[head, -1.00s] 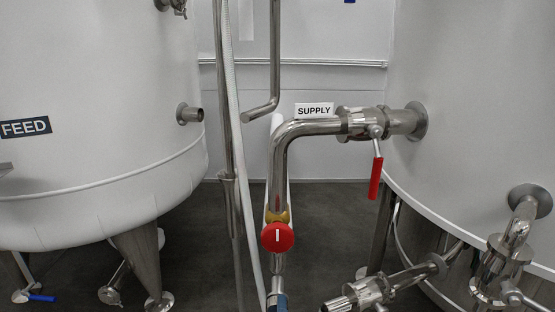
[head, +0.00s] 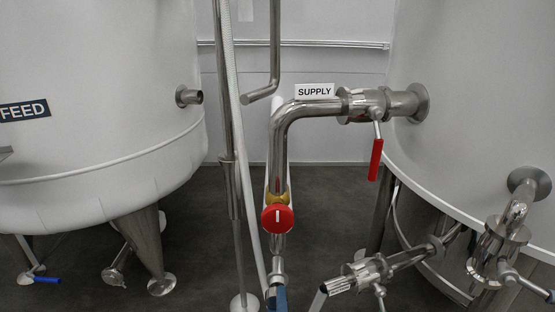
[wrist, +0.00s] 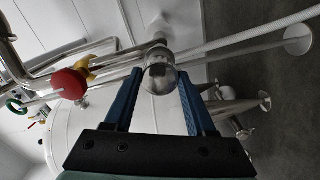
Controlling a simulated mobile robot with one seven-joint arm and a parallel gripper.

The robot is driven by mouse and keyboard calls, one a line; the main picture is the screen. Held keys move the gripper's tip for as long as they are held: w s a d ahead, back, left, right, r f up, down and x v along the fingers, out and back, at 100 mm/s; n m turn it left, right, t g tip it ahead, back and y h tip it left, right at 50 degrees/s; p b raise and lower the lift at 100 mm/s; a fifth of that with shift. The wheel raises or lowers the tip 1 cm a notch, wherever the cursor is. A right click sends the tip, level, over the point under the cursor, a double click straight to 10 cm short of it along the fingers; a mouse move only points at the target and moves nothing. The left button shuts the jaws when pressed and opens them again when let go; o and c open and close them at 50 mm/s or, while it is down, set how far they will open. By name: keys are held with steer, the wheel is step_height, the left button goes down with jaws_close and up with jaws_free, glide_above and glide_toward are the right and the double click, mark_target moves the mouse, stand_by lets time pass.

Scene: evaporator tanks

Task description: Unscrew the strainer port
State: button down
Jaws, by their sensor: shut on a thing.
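The strainer port, which I take to be the shiny rounded metal piece (wrist: 160,77) in the wrist view, sits between the two blue fingers of my gripper (wrist: 159,80). My gripper is shut on it. In the head view a blue part, apparently a finger of my gripper (head: 277,297), shows at the bottom edge, at the lower end of the supply pipe (head: 277,152). The port itself is not clear there. A red round knob (head: 278,218) with a yellow collar is on the pipe above; it also shows in the wrist view (wrist: 69,83).
The feed tank (head: 90,160) stands left and another tank (head: 470,110) right. A red-handled valve (head: 376,158) hangs by the SUPPLY sign (head: 314,91). Lower right are metal valves (head: 370,272). Thin vertical pipes (head: 228,110) pass just left of the supply pipe. A green ring (wrist: 16,104) lies at the wrist view's left.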

steer(key=s, duration=0.4)
steer(key=shift+s, duration=0.35)
steer(key=s+r+p, duration=1.2)
steer(key=p, duration=0.2)
step_height(320, 180, up, 27)
steer(key=s+p, duration=0.1)
steer(key=p, duration=3.5)
steer(key=shift+r, duration=0.2)
steer(key=shift+d+f, duration=0.1)
steer(key=shift+f, duration=0.1)
